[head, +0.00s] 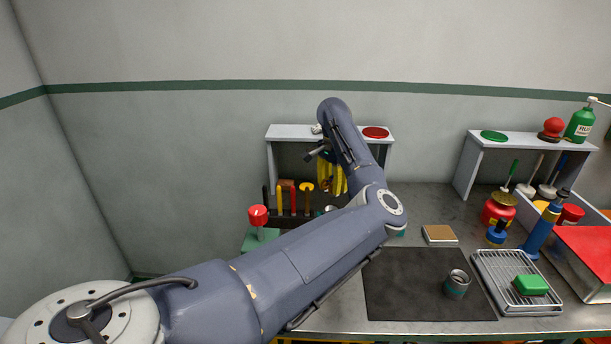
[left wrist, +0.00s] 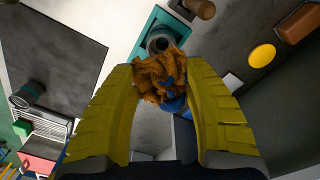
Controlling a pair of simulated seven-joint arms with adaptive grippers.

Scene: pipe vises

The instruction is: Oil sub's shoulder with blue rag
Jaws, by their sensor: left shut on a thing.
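My left gripper shows in the left wrist view (left wrist: 165,85) with its yellow fingers closed on a crumpled orange-brown rag (left wrist: 160,75) that has blue patches. In the head view my arm hides most of this spot. My right gripper is out of view.
A grey cylinder with a teal band (head: 457,283) stands on the dark mat (head: 415,300). A wire rack tray (head: 495,265) holds a green block (head: 530,285). Bottles and a red-lidded box (head: 590,250) crowd the right. A red knob (head: 258,215) stands left of my arm.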

